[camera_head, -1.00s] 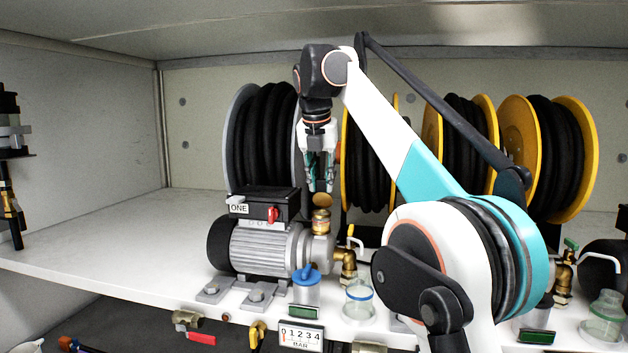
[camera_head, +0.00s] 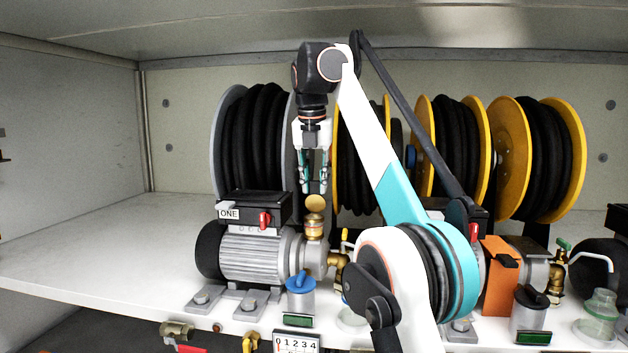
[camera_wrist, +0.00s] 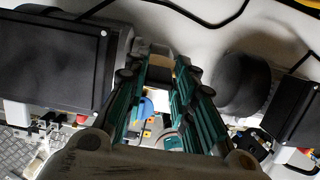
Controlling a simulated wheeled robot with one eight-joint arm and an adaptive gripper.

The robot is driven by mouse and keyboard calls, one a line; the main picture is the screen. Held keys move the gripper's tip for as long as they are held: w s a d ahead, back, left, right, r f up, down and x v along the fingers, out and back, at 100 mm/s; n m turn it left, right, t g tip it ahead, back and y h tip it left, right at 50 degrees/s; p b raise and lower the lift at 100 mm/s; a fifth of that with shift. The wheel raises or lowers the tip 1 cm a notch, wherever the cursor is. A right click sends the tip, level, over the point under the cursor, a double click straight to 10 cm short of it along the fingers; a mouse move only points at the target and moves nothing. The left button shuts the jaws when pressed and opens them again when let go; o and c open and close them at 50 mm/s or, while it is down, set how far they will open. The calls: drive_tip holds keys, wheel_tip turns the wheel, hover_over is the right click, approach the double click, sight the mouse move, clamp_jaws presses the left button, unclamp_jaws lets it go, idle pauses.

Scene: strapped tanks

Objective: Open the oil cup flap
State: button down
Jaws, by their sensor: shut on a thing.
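The brass oil cup (camera_head: 314,228) stands on top of the grey pump labelled ONE (camera_head: 258,254). Its round brass flap (camera_head: 315,204) stands up at the top of the cup and faces the head camera, so it looks raised. My gripper (camera_head: 314,187) points straight down, with its fingertips at the flap's upper edge. It is shut on the flap. In the wrist view the green-padded fingers (camera_wrist: 160,76) lie on both sides of a small tan-brass surface; the cup below is mostly hidden.
Hose reels (camera_head: 255,135) stand close behind the pump. The shelf (camera_head: 110,240) is clear at the left.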

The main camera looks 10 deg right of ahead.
drive_tip(key=c, duration=1.3)
unclamp_jaws()
drive_tip(key=shift+w+f, duration=0.1)
drive_tip(key=shift+a, duration=0.15)
